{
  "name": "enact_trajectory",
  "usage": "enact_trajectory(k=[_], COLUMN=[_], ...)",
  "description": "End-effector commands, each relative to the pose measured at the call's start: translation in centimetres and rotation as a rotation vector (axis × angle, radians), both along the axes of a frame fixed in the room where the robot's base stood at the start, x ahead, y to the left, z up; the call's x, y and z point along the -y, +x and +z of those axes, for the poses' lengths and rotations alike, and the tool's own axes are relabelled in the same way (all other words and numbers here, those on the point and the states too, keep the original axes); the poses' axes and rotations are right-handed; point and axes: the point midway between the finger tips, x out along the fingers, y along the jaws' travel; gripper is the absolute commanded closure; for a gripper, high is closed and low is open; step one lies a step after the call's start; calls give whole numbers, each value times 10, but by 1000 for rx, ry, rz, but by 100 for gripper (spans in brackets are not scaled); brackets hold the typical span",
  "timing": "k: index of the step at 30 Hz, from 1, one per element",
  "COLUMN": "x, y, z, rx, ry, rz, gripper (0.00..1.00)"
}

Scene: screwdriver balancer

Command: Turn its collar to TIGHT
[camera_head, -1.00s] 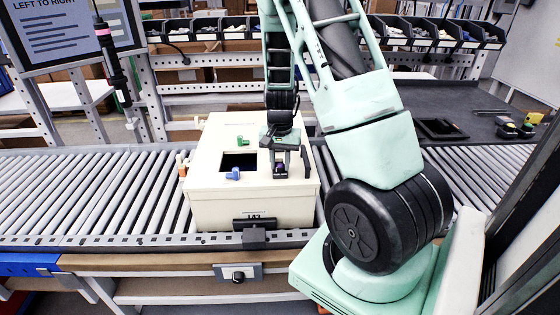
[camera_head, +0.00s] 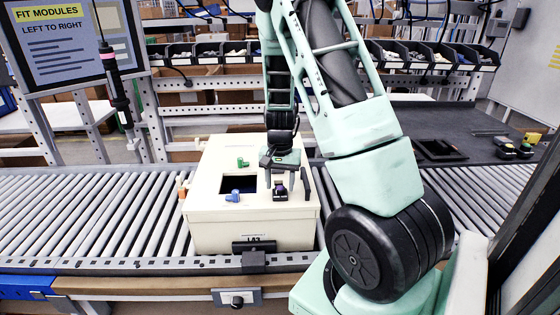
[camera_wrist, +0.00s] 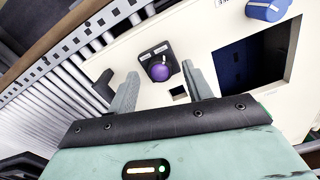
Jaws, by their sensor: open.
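A dark hanging tool (camera_head: 118,90) with a pink band (camera_head: 107,55) near its top hangs at the left, in front of the sign; I cannot read marks on it. My gripper (camera_head: 286,182) is far to its right, over the cream box (camera_head: 225,210). The gripper is open and empty. In the wrist view my gripper (camera_wrist: 162,88) has its two grey fingers apart, with a purple knob (camera_wrist: 160,72) on a small black plate showing between them. I cannot tell whether the fingers touch anything. The hanging tool is outside the wrist view.
The box stands on a roller conveyor (camera_head: 90,220) and has a square opening (camera_head: 238,184), a blue knob (camera_head: 233,196) and a green knob (camera_head: 243,163). A sign (camera_head: 75,42) stands behind the hanging tool. Parts bins (camera_head: 210,50) line the back. Conveyor left of the box is clear.

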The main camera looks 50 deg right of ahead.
Motion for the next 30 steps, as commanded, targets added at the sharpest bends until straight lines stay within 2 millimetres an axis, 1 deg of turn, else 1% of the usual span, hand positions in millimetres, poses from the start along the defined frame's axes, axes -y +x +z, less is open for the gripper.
enact_trajectory(k=[5,12,18,21,24,30], x=[0,0,0,1,1,0], y=[2,2,1,1,1,0], z=[32,89,132,148,159,167], rx=[8,9,6,6,4,2], ry=[-4,-4,-4,-3,-2,-1], rz=[3,3,2,0,1,-1], gripper=[50,50,50,50,50,50])
